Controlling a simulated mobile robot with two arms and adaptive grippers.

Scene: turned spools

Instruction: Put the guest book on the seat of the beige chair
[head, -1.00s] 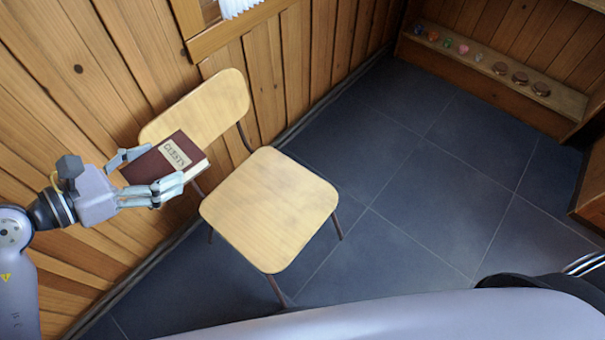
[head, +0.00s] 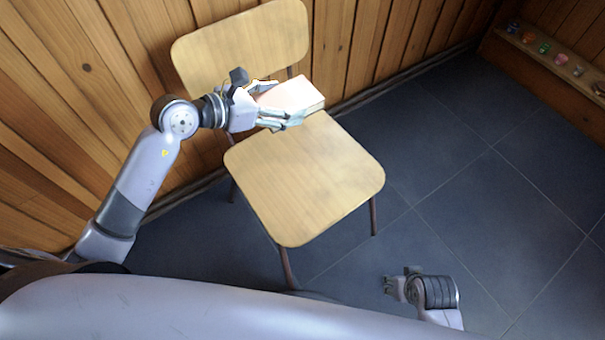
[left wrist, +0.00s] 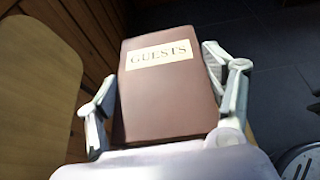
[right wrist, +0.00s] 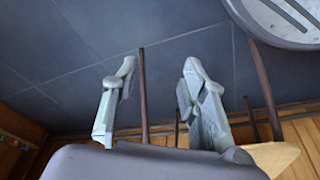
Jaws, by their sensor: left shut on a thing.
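The guest book (head: 297,94) is held by my left gripper (head: 284,103) in the head view, in front of the beige chair's backrest (head: 240,45) and overlapping the back edge of its seat (head: 310,185). Its cover is washed out by glare there. The left wrist view shows the brown cover of the book (left wrist: 165,100) with a pale "GUESTS" label, between the fingers of my left gripper (left wrist: 160,85). The book appears to be above the seat; its exact height is unclear. The seat is bare. My right gripper (head: 388,285) is low at the front, open and empty in its wrist view (right wrist: 157,70).
A wood-plank wall (head: 60,110) runs behind the chair. A wooden ledge (head: 540,55) with several small coloured items stands at the far right. The dark tiled floor (head: 460,150) right of the chair is clear.

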